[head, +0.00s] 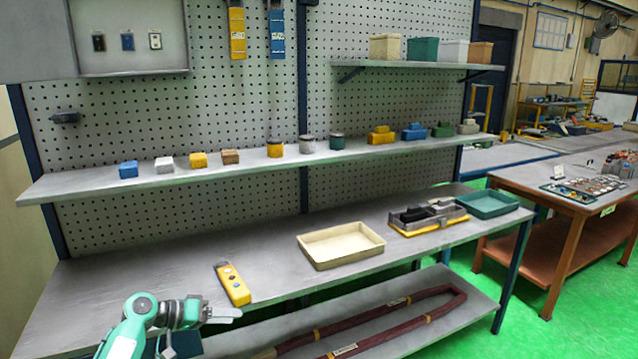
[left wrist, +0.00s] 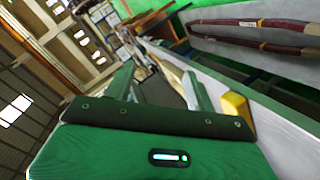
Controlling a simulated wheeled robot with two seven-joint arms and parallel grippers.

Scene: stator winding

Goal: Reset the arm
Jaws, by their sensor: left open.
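My left arm (head: 140,318) comes in at the bottom left of the head view, at the front edge of the workbench (head: 130,268). My left gripper (head: 228,312) points right, in front of the yellow button box (head: 232,284) in the picture and apart from it. In the left wrist view the two fingers of the left gripper (left wrist: 158,82) stand apart with nothing between them. A yellow thing (left wrist: 238,110), likely the button box, shows to the right of the fingers there. My right gripper is in neither view.
A cream tray (head: 341,244), a black-and-yellow fixture (head: 428,217) and a green tray (head: 487,205) stand on the bench. A dark red looped cable (head: 380,324) lies on the lower shelf. Small blocks line the upper shelf (head: 90,184). The bench's left part is clear.

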